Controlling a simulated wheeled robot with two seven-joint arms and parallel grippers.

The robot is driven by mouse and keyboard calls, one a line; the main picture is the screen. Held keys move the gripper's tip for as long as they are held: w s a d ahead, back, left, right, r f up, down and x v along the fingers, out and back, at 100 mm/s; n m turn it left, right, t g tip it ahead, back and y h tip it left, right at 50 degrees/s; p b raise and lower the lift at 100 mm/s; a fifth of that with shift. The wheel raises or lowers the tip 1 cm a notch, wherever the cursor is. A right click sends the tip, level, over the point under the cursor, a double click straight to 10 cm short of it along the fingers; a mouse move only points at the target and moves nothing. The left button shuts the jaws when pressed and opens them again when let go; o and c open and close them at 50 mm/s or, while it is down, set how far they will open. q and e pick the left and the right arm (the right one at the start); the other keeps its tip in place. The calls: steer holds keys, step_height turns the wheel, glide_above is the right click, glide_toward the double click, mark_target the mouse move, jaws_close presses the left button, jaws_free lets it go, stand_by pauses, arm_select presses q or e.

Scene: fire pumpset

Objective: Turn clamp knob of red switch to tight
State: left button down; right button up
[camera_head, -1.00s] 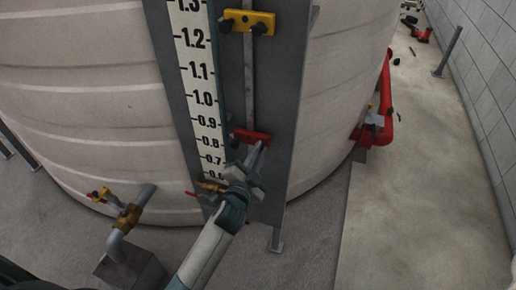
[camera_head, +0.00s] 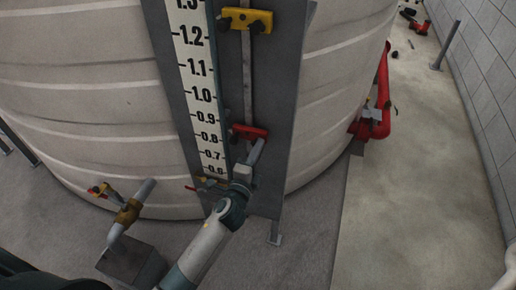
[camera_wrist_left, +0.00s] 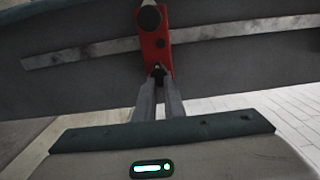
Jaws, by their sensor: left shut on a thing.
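The red switch (camera_head: 249,132) sits low on the grey gauge panel, on a vertical rail beside the numbered scale. In the left wrist view the red switch (camera_wrist_left: 155,52) shows close up, with a dark round knob (camera_wrist_left: 150,18) at its far end. My left gripper (camera_head: 256,150) reaches up to the switch's right end. In the wrist view its fingers (camera_wrist_left: 158,85) are close together around a small dark clamp knob (camera_wrist_left: 158,70) at the near end of the switch. The fingers hide most of that knob. My right gripper is not in view.
A yellow switch (camera_head: 246,20) sits higher on the same rail. A large pale tank (camera_head: 100,90) stands behind the panel. A brass valve on a pipe (camera_head: 128,212) is at the lower left.

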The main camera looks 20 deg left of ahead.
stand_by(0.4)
arm_select(q)
steer(key=c, duration=1.8)
jaws_free()
steer(key=shift+c, duration=0.2)
